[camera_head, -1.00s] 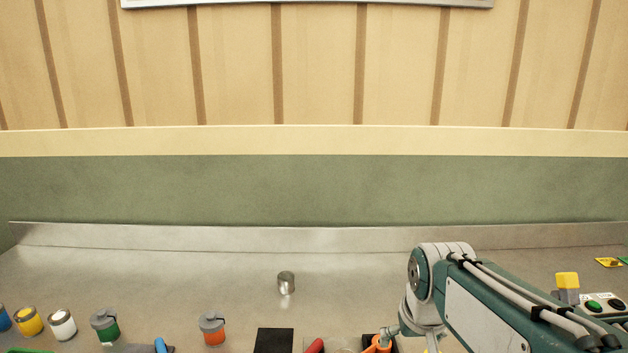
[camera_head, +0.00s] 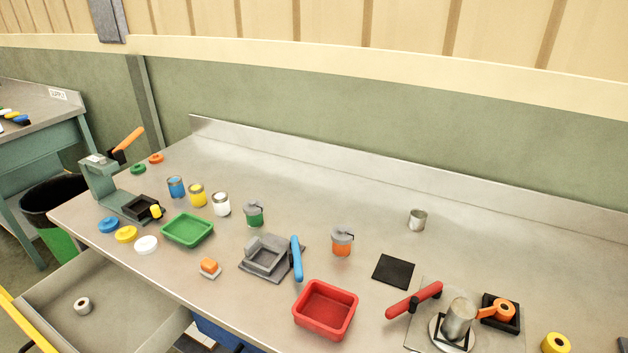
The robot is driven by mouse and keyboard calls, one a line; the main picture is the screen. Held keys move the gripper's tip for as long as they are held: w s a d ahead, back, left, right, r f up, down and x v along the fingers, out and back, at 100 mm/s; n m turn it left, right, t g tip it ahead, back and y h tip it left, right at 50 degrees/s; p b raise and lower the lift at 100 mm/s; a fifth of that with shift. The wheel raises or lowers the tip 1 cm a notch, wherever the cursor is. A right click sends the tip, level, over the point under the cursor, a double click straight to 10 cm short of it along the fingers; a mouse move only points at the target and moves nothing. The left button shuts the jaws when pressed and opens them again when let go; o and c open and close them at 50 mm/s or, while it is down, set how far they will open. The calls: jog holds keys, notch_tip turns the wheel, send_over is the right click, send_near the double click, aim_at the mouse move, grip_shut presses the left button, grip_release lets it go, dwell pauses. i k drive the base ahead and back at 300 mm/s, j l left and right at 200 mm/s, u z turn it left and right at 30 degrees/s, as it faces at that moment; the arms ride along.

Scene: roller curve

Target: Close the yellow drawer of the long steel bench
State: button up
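The long steel bench (camera_head: 330,170) runs across the view. Its drawer stands pulled out at the lower left, below the bench's front edge. The drawer's grey inside (camera_head: 125,300) shows, with a small pale roll (camera_head: 82,306) lying in it. A yellow strip, the drawer's front (camera_head: 25,325), shows at the left edge and is partly cut off by the frame. My gripper is not in this view.
On the bench stand a green tray (camera_head: 187,229), a red tray (camera_head: 325,309), a press with an orange lever (camera_head: 110,185), several small cans and a grey fixture (camera_head: 268,256). A black bin (camera_head: 55,200) stands at the left beside another bench (camera_head: 40,125).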

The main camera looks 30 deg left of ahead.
aim_at(128, 315)
jog(key=k, duration=0.5)
jog(key=k+u, duration=0.1)
jog(key=u, duration=0.3)
jog(key=k+u, duration=0.1)
jog(key=u, duration=0.35)
jog(key=k+u, duration=0.1)
jog(key=u, duration=1.55)
jog(key=i+j, duration=0.15)
jog(key=i, duration=0.25)
jog(key=i+j+z, duration=0.1)
jog(key=i, duration=0.3)
